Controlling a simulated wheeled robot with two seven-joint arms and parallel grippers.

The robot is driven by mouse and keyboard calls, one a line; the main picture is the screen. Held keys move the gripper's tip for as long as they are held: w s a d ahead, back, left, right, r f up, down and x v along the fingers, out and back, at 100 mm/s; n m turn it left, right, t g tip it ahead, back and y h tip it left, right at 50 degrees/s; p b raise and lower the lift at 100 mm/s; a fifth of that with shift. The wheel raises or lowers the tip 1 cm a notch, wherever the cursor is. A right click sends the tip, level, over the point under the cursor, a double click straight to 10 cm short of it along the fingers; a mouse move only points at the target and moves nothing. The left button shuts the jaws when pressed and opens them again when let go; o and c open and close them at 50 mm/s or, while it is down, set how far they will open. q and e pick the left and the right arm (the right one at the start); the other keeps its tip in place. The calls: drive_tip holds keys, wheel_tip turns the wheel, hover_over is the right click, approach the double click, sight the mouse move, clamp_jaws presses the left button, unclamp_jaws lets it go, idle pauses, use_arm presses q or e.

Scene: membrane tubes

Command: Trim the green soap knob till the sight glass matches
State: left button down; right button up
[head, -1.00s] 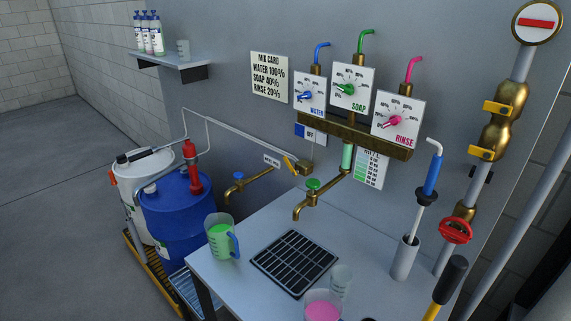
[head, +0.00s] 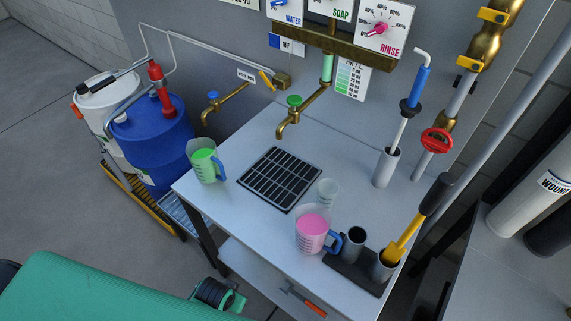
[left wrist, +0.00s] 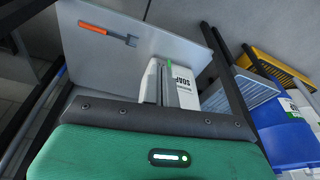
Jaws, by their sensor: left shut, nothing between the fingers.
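The head view cuts off the soap panel (head: 338,14); its green knob is out of view. The sight glass (head: 327,68) is a short upright tube showing pale green, below the brass manifold (head: 330,43). A card (head: 352,78) with a green graded scale is beside it. Below is a brass tap (head: 284,122) with a green handle (head: 294,100). My right gripper is not in view.
The bench has a drain grate (head: 280,179), a green-filled jug (head: 204,163), a pink-filled jug (head: 312,232), a clear beaker (head: 328,192) and a holder (head: 352,270) with a yellow-handled tool. A blue drum (head: 150,138) stands left of the bench.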

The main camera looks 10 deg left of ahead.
use_arm(q)
drive_tip(key=w+r+t+p, duration=0.1)
drive_tip(key=w+r, duration=0.3)
drive_tip(key=r, duration=0.7)
drive_tip(key=w+r+t+p, duration=0.15)
drive_tip(key=w+r, duration=0.25)
drive_tip(key=r, duration=0.6)
drive_tip(key=w+d+r+t+h, duration=0.1)
drive_tip(key=w+r+t+h, duration=0.1)
drive_tip(key=w+r, duration=0.5)
drive_tip(key=w+d+r+m+t+h, duration=0.1)
drive_tip(key=w+r+t+h, duration=0.1)
drive_tip(key=w+r, duration=0.6)
drive_tip(key=w+d+r+m+t+h, duration=0.1)
drive_tip(key=w+r+t, duration=0.3)
drive_tip(key=r, duration=1.2)
drive_tip(key=w, duration=0.3)
drive_tip(key=shift+w+d+t+h+b, duration=0.25)
drive_tip(key=shift+w+t+h+b, duration=0.05)
drive_tip(key=shift+w+t+h, duration=0.1)
drive_tip(key=p, duration=0.4)
hover_over(294, 101)
drive_tip(key=s+a, duration=0.1)
wheel_tip(294, 101, down, 2)
wheel_tip(294, 101, down, 3)
drive_tip(key=shift+a+f+p, duration=0.1)
drive_tip(key=shift+p, duration=0.45)
drive_tip(key=shift+s+f, duration=0.1)
drive_tip(key=shift+f, duration=0.65)
